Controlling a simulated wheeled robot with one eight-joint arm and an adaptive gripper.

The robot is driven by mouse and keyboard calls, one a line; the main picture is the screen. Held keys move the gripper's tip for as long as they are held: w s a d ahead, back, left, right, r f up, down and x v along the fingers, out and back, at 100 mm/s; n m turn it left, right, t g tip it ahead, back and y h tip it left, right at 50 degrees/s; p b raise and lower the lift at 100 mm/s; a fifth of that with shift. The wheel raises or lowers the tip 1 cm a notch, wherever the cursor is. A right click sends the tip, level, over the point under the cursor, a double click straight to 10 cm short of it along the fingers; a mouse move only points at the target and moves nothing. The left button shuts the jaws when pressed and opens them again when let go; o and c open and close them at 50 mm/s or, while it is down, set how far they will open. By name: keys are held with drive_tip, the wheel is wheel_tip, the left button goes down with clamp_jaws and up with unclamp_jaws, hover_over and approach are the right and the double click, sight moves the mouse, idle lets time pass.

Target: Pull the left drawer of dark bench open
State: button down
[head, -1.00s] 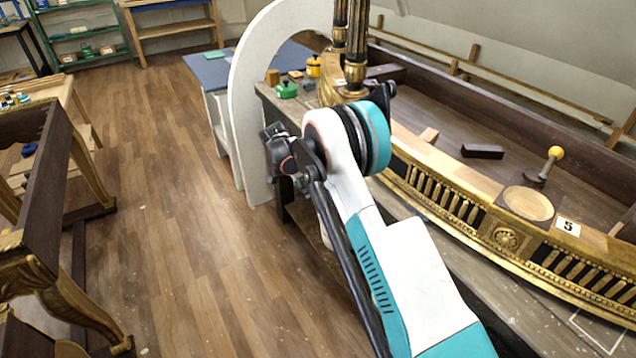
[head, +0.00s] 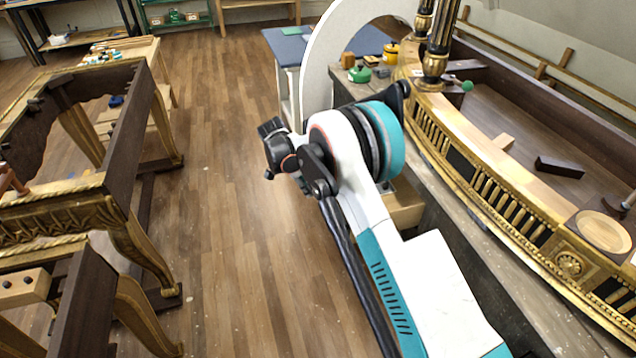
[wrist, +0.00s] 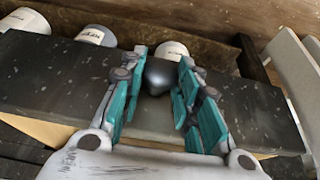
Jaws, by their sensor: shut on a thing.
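The dark bench (head: 440,185) runs along the right side of the head view, under a curved gilt piece. A light wood drawer side (head: 402,208) juts from it, partly hidden behind my arm. In the wrist view, a dark drawer front (wrist: 55,75) spans the picture, with pale wood at its lower edge. A dark round knob (wrist: 158,76) on it sits between the teal fingers of my gripper (wrist: 160,90), which is shut on it. In the head view, my arm hides the fingers and knob.
A white arch (head: 318,70) stands beyond my arm. Gilt-legged dark frames (head: 130,150) stand at the left. Wood floor (head: 225,200) lies clear between. Several white cans, one of them (wrist: 97,35) at upper left, line the wrist view's top.

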drive_tip(key=shift+a, duration=0.2)
drive_tip(key=c, duration=1.2)
unclamp_jaws()
drive_tip(key=shift+o, duration=0.2)
drive_tip(key=shift+r, duration=0.1)
drive_tip(key=v, duration=1.1)
drive_tip(key=shift+r, duration=0.4)
drive_tip(key=shift+s, duration=0.1)
